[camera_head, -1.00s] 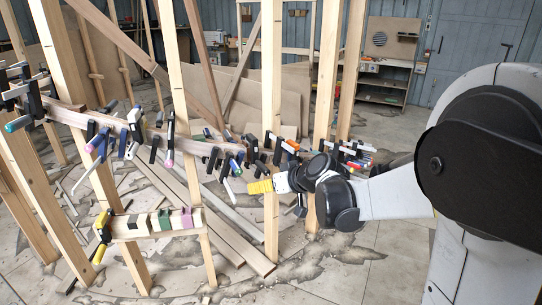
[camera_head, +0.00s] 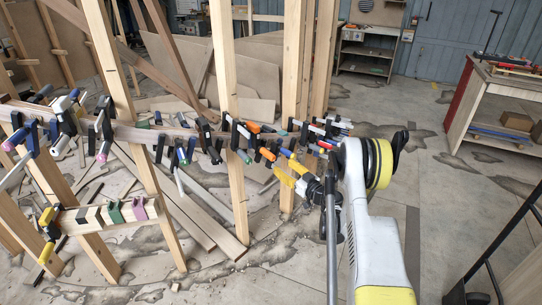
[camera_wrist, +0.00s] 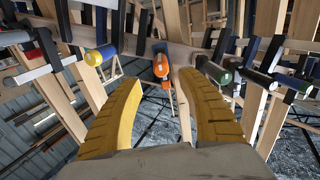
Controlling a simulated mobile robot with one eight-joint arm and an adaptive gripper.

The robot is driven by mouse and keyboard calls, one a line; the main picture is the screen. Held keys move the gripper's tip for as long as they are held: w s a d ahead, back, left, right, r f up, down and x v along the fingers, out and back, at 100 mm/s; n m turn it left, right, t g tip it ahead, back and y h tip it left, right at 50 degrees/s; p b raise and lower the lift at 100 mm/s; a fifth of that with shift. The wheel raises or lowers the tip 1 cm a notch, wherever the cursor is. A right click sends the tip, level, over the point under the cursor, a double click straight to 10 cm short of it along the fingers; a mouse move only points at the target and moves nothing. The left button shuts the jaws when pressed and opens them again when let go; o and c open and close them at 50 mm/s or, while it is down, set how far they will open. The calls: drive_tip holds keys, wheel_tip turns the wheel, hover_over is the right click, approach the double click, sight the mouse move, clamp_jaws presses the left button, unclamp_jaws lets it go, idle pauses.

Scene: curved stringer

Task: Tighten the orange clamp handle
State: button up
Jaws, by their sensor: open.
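An orange clamp handle (camera_wrist: 161,67) shows in the wrist view, seen nearly end-on, just beyond the gap between my fingertips. My gripper (camera_wrist: 160,84) has two ribbed yellow fingers spread apart, with nothing between them. In the head view my gripper (camera_head: 290,172) is at the right part of the clamp row, close to an orange handle (camera_head: 267,154). A second orange handle (camera_head: 253,127) is a little higher and to the left. I cannot tell whether a finger touches any handle.
A curved wooden stringer (camera_head: 130,133) carries several clamps with differently coloured handles. A blue handle (camera_wrist: 101,55) and a green one (camera_wrist: 219,73) flank the orange one. Upright posts (camera_head: 229,110) stand close by.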

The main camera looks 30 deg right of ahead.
sight(269, 156)
drive_tip(key=w+b, duration=0.1)
drive_tip(key=w, duration=0.2)
drive_tip(key=w+a+b, duration=0.1)
drive_tip(key=w, duration=0.4)
drive_tip(key=shift+w+a+b, duration=0.35)
drive_tip(key=shift+a+b, duration=0.05)
drive_tip(key=shift+w, duration=0.4)
clamp_jaws()
